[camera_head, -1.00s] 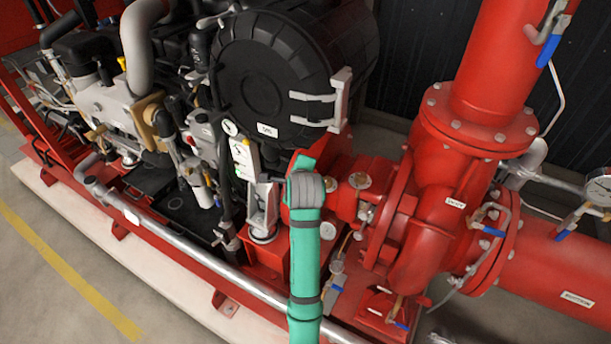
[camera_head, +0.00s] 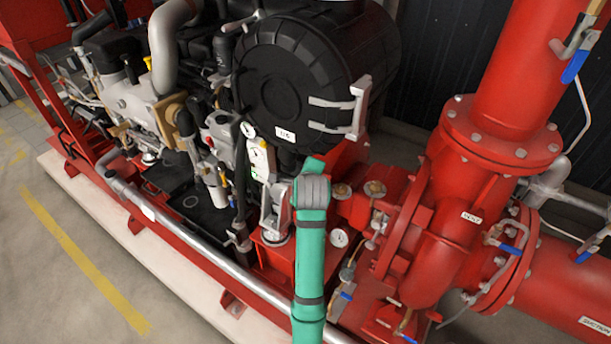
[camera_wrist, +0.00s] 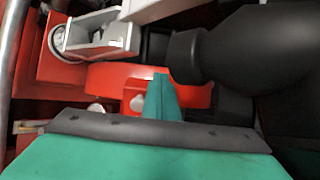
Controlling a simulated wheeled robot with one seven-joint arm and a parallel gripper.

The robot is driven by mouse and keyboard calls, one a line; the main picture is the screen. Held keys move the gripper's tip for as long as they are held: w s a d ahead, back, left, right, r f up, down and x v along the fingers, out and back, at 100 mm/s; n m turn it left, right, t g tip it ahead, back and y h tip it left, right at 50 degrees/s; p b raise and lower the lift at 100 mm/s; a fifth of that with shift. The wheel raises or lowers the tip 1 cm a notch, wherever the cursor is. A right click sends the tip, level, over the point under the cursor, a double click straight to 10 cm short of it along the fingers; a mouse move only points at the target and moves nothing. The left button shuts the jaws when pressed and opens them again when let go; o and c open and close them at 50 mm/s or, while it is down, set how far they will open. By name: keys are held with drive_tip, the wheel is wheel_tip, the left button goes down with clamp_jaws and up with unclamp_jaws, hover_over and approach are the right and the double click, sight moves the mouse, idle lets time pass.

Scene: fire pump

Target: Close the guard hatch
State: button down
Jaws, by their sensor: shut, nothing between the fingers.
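In the wrist view, my gripper (camera_wrist: 162,98) shows as green fingers pressed together, with nothing between them. They point at a curved red panel (camera_wrist: 112,76), which may be the guard hatch; I cannot tell its hinge or how far it stands open. The fingertips are close to the red panel; contact is unclear. In the head view, my green arm rises in front of the red guard area (camera_head: 350,158) between engine and pump, and hides my gripper and part of that area.
A big black round housing (camera_head: 290,90) with a grey latch bracket (camera_head: 357,105) stands above and behind my arm. The red pump (camera_head: 440,240) is on the right. A silver rail (camera_head: 200,248) runs along the front. The floor (camera_head: 60,290) at the lower left is clear.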

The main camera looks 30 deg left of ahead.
drive_tip(key=shift+s+d+r, duration=0.15)
drive_tip(key=shift+d+r, duration=0.15)
drive_tip(key=shift+d, duration=0.1)
drive_tip(key=s+r, duration=0.8)
drive_tip(key=s, duration=0.1)
drive_tip(key=w+d+f+y, duration=0.1)
drive_tip(key=d, duration=0.9)
drive_tip(key=shift+n, duration=0.3)
drive_tip(key=x, duration=1.4)
drive_tip(key=shift+s+a+f, duration=0.1)
drive_tip(key=shift+s+f, duration=0.05)
drive_tip(key=shift+s, duration=0.05)
drive_tip(key=shift+w, duration=0.1)
drive_tip(key=shift+a, duration=0.15)
drive_tip(key=shift+a, duration=0.1)
